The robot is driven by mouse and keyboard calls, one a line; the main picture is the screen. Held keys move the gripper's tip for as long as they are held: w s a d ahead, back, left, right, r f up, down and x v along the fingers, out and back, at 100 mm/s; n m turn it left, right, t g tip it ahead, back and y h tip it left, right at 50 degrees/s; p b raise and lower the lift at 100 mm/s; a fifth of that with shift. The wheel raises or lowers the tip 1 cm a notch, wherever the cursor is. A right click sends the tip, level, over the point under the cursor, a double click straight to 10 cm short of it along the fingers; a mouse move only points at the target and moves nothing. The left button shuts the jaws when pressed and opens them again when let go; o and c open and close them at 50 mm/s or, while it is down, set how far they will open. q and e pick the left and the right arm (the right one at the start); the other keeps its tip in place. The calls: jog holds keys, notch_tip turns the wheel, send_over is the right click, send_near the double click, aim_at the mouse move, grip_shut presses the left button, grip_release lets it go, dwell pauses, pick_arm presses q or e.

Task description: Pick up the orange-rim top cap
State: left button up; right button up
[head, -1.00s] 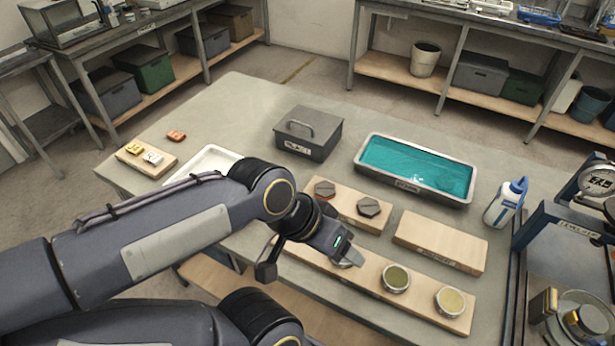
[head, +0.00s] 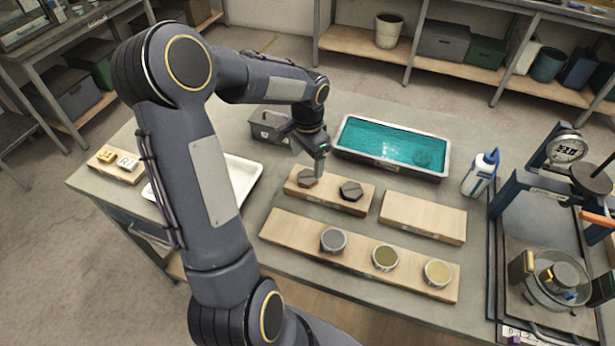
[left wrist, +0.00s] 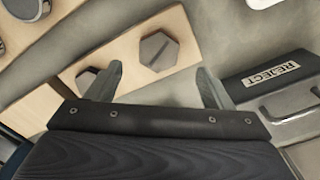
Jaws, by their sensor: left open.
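Two dark hexagonal caps lie on a small wooden board (head: 325,200). The left cap (head: 307,177) showed a reddish-orange edge in the earlier head view; its rim colour is hard to make out now. The other is the right cap (head: 351,190). My left gripper (head: 319,169) is open and empty, just above and beside the left cap. In the left wrist view the left cap (left wrist: 158,50) shows beyond the gap between the open fingers (left wrist: 160,80). The right cap (left wrist: 86,80) is partly hidden by one finger. My right gripper is not in view.
A grey REJECT box (head: 268,127) and a teal-filled tray (head: 392,168) stand behind. In front is a long board (head: 300,237) with several round cups. An empty board (head: 423,218), a bottle (head: 480,172) and a press (head: 545,215) are to the right.

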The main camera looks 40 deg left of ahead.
aim_at(308, 176)
pick_arm(q)
notch_tip(308, 176, down, 6)
jog(key=shift+r+p, duration=0.15)
jog(key=shift+p, duration=0.5)
jog(key=c, duration=1.2)
jog(key=shift+c, duration=0.3)
jog(key=shift+r, duration=0.2)
